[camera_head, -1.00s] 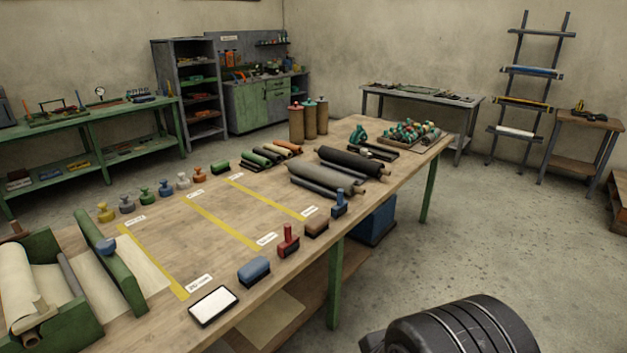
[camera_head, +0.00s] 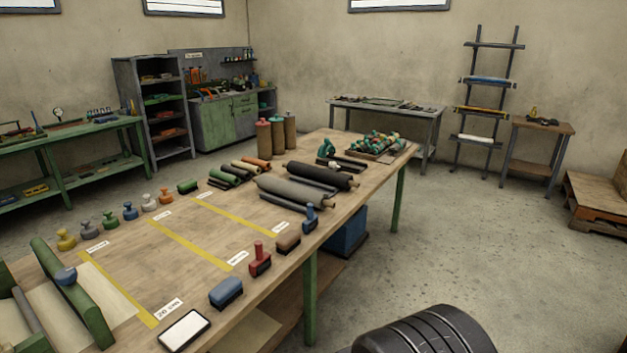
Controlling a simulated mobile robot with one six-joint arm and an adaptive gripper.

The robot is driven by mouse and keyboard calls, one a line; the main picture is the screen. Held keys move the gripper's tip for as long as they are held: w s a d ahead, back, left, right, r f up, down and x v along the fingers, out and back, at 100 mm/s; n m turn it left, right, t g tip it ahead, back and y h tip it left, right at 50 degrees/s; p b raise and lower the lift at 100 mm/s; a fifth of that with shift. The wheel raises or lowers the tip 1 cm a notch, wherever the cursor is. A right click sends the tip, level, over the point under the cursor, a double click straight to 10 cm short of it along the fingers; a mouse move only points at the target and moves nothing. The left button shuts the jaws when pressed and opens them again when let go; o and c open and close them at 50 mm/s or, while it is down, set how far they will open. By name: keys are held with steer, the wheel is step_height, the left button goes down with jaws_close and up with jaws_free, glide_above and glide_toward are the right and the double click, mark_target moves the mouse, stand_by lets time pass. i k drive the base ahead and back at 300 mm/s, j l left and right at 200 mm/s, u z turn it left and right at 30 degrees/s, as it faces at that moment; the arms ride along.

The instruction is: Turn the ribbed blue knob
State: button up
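A blue-handled stamp (camera_head: 130,211) stands in a row of coloured stamps along the bench's far edge. My gripper is not in view. A dark rounded part of my own arm shows at the bottom right, apart from the bench.
On the bench, a blue block (camera_head: 226,292), a red-handled stamp (camera_head: 260,259) and a white pad (camera_head: 185,331) line the near edge. Dark rolls (camera_head: 322,176) lie farther back. The floor right of the bench is clear up to a pallet (camera_head: 603,205).

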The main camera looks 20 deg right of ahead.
mark_target(65, 276)
steer(key=u, duration=1.6)
